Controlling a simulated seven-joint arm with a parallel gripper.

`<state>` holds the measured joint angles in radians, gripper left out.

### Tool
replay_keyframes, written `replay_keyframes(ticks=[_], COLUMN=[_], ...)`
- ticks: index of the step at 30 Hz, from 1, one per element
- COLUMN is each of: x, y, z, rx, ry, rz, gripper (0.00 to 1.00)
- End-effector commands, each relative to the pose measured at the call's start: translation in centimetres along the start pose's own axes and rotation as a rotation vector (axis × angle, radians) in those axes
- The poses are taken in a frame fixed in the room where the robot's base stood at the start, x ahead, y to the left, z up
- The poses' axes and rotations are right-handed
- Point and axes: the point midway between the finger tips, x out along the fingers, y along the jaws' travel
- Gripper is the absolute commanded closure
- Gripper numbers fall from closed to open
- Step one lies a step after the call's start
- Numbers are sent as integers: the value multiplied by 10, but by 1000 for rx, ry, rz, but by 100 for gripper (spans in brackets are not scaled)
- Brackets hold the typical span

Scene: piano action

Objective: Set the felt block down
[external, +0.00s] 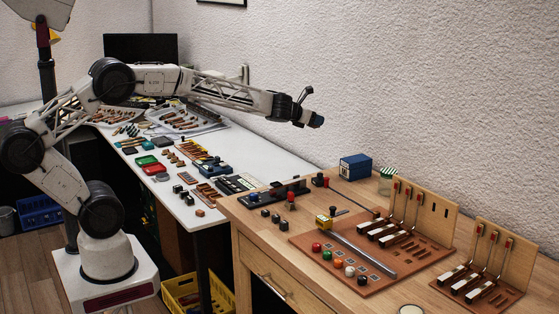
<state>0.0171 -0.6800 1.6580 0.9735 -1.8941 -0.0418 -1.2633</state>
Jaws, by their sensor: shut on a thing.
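My gripper (309,117) is at the end of my outstretched arm, high above the place where the white table and the wooden bench meet. It is shut on a small dark blue piece (318,122) at its tip, which I take to be the felt block. The piece is small here, and the fingers partly hide it. It is held in the air, well clear of the surfaces below.
The wooden bench (262,262) carries a brown board (300,240) with coloured knobs and a metal bar, upright key-action models (425,215), and a blue box (355,167). The white table (270,150) holds many small parts, with bare room near the wall.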

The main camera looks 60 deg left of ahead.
Motion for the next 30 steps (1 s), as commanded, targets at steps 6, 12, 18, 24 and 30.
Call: replay_keyframes(ticks=[6,12,18,24,30], x=[3,9,17,25,31], y=[-6,-17,-35,-54,-71], z=[-2,-8,-16,-25,-32], rx=[-5,-18,-42,-69,-96], ry=[-1,0,0,0,-1], rz=[15,46,103,167,231], gripper=[70,70,70,70,70])
